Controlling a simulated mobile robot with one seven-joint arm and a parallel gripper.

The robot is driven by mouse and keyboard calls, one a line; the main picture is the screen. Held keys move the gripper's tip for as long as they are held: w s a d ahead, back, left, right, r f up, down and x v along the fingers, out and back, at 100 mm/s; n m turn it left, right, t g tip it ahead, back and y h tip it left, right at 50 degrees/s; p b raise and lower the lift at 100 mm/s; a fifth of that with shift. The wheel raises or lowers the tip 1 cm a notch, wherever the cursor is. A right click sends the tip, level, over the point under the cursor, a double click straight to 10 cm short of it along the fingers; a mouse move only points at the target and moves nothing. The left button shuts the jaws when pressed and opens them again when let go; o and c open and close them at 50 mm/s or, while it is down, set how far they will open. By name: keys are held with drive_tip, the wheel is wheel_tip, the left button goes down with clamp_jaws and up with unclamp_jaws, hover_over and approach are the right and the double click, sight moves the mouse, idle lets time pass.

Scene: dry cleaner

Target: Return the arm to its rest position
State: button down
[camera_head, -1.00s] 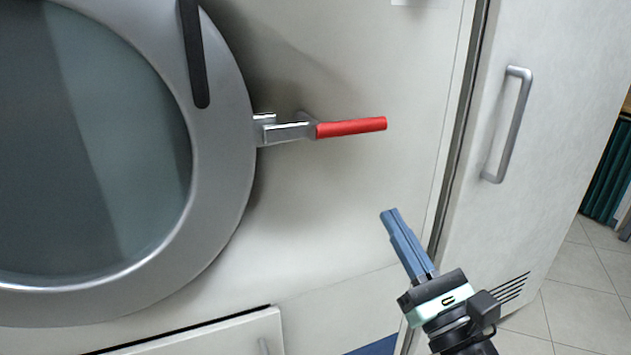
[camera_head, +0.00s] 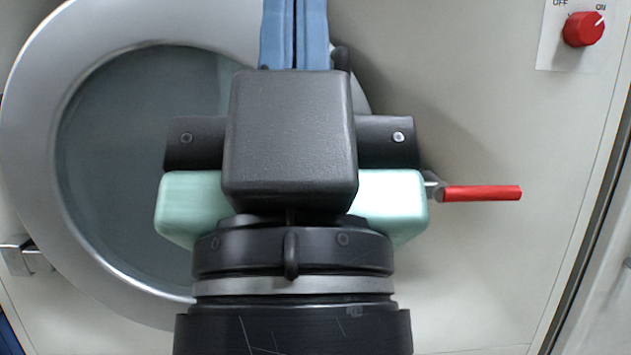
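My gripper (camera_head: 295,30) is in the middle of the head view, close to the camera and pointing up. Its two blue fingers lie side by side, with only a thin dark line between them, and hold nothing that I can see. Their tips run out of the top edge. My black and pale green wrist and my arm fill the lower middle of the view.
Behind my arm is a round machine door (camera_head: 28,150) with a grey rim and dark glass, partly hidden. A red door handle (camera_head: 480,193) sticks out to its right. A red knob (camera_head: 583,29) marked OFF and ON is at the top right.

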wheel_tip(320, 180, up, 32)
drive_tip(key=d+h+p, duration=0.1)
drive_tip(key=p, duration=2.9)
drive_tip(key=shift+w, duration=0.3)
